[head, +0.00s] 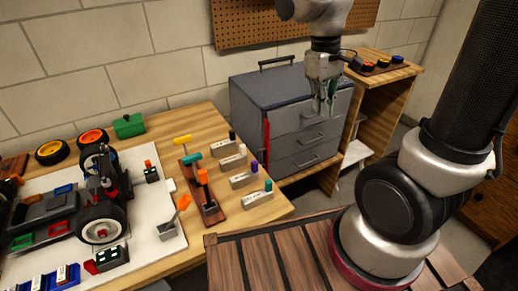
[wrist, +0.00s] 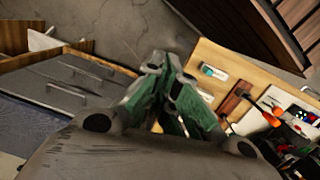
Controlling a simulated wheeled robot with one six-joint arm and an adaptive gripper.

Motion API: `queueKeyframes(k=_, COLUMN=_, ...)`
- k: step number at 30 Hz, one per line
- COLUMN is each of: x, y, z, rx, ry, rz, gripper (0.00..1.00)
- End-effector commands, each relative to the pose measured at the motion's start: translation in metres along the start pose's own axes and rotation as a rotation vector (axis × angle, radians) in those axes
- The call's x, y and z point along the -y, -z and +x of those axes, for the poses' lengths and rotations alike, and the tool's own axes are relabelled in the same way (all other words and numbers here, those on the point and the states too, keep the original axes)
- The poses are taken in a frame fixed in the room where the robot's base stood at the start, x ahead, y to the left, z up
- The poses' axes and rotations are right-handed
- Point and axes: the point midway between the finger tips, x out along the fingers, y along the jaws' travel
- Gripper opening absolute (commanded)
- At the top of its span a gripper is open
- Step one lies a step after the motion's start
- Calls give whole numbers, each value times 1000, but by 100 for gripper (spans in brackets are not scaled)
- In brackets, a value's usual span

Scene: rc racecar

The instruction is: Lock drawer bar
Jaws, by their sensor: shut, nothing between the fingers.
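A grey-blue drawer cabinet (head: 252,98) stands on a wooden shelf unit behind the workbench, with three drawers that look shut. A red bar (head: 266,146) stands upright along the left edge of its front. My gripper (head: 328,112) hangs pointing down in front of the upper drawer, to the right of the red bar, and its fingers are together and empty. In the wrist view my green-padded fingers (wrist: 178,122) meet, with the drawer fronts (wrist: 75,88) at the left. The red bar cannot be made out in the wrist view.
The workbench (head: 158,132) at the left holds an RC car (head: 92,208), several labelled grey blocks and a rack of screwdrivers (head: 203,188). A side shelf (head: 383,72) stands right of the cabinet.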

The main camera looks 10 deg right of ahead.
Motion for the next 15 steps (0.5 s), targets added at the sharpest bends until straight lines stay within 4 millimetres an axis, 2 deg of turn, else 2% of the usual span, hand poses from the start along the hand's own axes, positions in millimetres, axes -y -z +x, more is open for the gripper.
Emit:
queueKeyframes(k=1, x=4, y=15, z=12, rx=35, ry=-8, rz=-49, gripper=0)
queueKeyframes(k=8, x=23, y=84, z=67, rx=139, ry=-55, rz=-318, gripper=0)
queueKeyframes(k=15, x=49, y=158, z=143, rx=207, ry=-96, rz=-678, gripper=0)
